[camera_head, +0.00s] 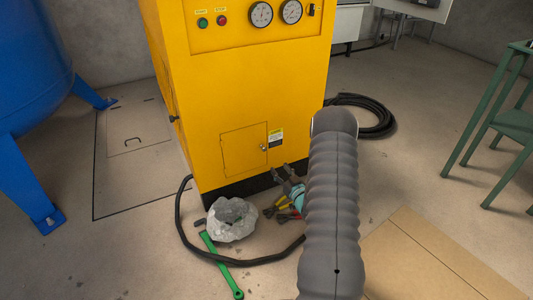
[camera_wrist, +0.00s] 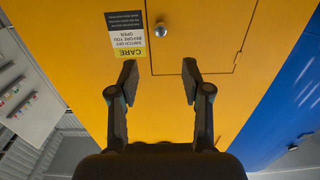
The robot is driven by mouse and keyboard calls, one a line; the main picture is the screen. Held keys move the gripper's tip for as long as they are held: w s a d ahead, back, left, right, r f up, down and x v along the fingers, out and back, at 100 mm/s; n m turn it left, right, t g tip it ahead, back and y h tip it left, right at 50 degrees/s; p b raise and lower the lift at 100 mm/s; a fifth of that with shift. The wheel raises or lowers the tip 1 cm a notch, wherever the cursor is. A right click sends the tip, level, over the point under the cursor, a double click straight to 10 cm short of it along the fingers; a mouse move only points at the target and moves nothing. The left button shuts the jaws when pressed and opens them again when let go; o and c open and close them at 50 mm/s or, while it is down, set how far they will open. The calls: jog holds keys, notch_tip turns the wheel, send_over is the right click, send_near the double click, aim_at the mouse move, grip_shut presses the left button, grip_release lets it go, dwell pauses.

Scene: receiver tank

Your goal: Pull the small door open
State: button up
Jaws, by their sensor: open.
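The small door (camera_head: 240,150) is a yellow panel low on the front of the yellow cabinet, and it looks closed and flush. Its small round silver knob (camera_head: 263,148) sits at the door's right edge. In the wrist view, which is upside down, the door (camera_wrist: 205,35) and knob (camera_wrist: 161,29) show near the top. My gripper (camera_wrist: 159,78) is open and empty, with the knob beyond the gap between its fingertips and apart from them. In the head view my gripper (camera_head: 282,172) is low and right of the door, partly hidden by my arm.
A warning label (camera_head: 275,137) is beside the knob. A grey rock (camera_head: 231,219), a green tool (camera_head: 220,264), pliers (camera_head: 272,209) and a black hose (camera_head: 181,225) lie on the floor before the cabinet. A blue tank (camera_head: 30,60) stands left, a green frame (camera_head: 490,120) right.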

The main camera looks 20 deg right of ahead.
aim_at(265, 150)
jog(key=w, duration=1.2)
jog(key=shift+w+a, duration=0.25)
jog(key=shift+w, duration=0.1)
jog(key=shift+c, duration=0.2)
grip_shut()
